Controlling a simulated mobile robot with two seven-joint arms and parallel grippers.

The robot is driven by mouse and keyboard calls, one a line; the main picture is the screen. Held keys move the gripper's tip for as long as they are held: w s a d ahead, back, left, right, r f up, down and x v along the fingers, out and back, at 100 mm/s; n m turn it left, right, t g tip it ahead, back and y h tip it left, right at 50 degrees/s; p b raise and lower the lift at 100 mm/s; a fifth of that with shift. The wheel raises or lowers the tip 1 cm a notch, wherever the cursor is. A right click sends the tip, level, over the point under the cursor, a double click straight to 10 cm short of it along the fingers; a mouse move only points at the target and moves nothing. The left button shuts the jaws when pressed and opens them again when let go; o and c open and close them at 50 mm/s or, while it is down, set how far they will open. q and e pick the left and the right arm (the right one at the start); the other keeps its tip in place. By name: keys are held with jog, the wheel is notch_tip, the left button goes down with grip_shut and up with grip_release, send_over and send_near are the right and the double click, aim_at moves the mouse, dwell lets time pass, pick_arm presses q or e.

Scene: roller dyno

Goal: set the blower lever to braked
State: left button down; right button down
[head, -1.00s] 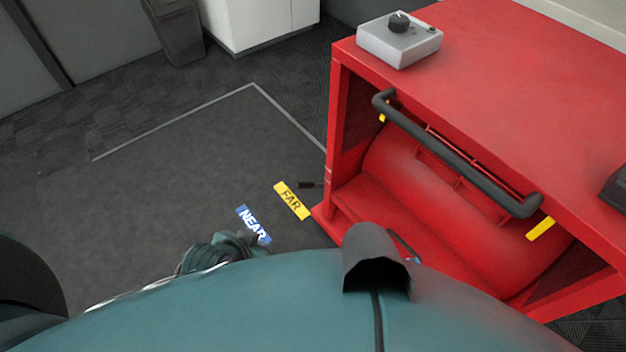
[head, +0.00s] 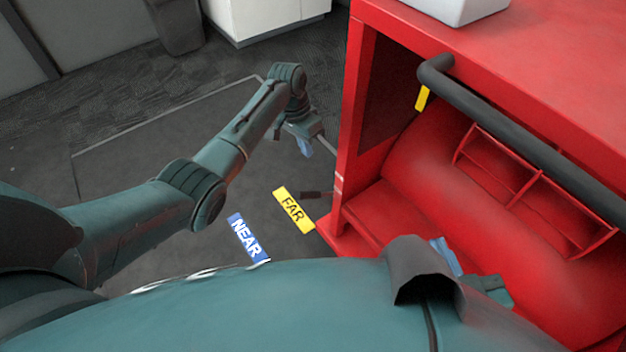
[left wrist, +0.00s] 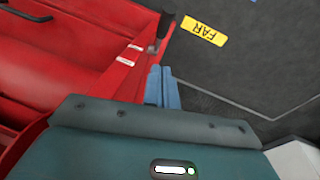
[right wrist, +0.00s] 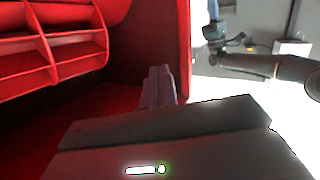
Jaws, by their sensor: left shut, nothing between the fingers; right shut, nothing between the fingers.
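A small dark lever (head: 316,195) sticks out from the left side of the red machine (head: 365,205), low down near the yellow FAR label. It also shows in the left wrist view (left wrist: 161,28), beside two white tags on the red panel; their text is unreadable. My left gripper (head: 304,147) is shut and empty, above and apart from the lever. Its blue fingers (left wrist: 162,87) point toward the lever side in the left wrist view. My right gripper (head: 446,256) is shut and empty in front of the red roller opening, its fingers (right wrist: 158,88) close to the dark red interior.
A yellow FAR label (head: 293,210) and a blue NEAR label (head: 247,237) lie on the floor left of the machine. A thick dark bar (head: 520,130) crosses the machine's front. A white box (head: 455,8) sits on top.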

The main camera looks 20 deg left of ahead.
aim_at(318, 195)
pick_arm(q)
jog(key=shift+w+r, duration=0.3)
jog(key=shift+w, duration=0.2)
pick_arm(e)
jog(key=shift+w+f, duration=0.1)
jog(key=shift+w, duration=0.1)
pick_arm(q)
jog(key=shift+f, duration=0.1)
